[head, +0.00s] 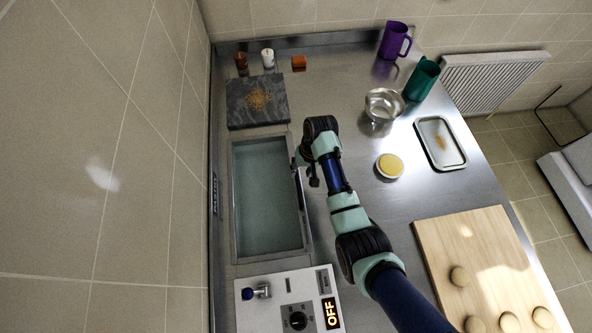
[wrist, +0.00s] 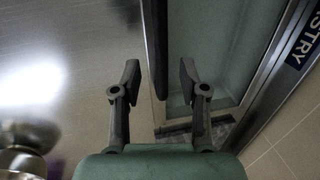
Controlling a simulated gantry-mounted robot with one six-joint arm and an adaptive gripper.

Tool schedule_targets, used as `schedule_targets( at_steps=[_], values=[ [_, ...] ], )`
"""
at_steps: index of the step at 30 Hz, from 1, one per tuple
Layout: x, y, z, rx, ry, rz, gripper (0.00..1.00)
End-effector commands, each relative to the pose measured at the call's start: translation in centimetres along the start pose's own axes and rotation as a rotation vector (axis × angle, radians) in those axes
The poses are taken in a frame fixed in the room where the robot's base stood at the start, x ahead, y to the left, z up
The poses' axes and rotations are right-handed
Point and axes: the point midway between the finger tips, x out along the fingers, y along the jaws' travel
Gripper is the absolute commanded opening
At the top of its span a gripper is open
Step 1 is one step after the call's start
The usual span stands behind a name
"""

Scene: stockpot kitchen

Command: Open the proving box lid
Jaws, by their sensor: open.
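The proving box (head: 235,200) is a long steel-framed box set into the left side of the counter. Its pale teal lid (head: 266,195) appears to lie flat within the frame, and also shows in the wrist view (wrist: 215,40). A dark handle bar (wrist: 155,50) runs along the lid's edge on the counter side. My gripper (head: 306,175) is over that right edge in the head view, pointing down and partly hidden by my wrist. In the wrist view my gripper (wrist: 158,78) is open, its fingers on either side of the bar. Contact with the bar cannot be told.
A dark slab with grains (head: 258,101) lies behind the box. A control panel reading OFF (head: 296,300) stands in front. A metal bowl (head: 383,104), a yellow-topped dish (head: 389,166), a tray (head: 440,143) and a wooden board (head: 460,240) are to the right.

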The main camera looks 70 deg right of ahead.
Motion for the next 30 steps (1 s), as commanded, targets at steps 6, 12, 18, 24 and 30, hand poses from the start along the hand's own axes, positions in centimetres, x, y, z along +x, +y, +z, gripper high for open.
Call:
schedule_targets(
  at_steps=[6,12,18,24,30],
  values=[
    [3.4,0.0,0.0,-0.001,-0.001,0.001,0.43],
    [3.9,0.0,0.0,-0.001,0.001,0.0,0.43],
    [3.9,0.0,0.0,-0.001,0.001,0.0,0.3],
    [3.9,0.0,0.0,-0.001,0.002,0.0,0.0],
    [3.9,0.0,0.0,-0.001,0.002,0.0,0.0]
  ],
)
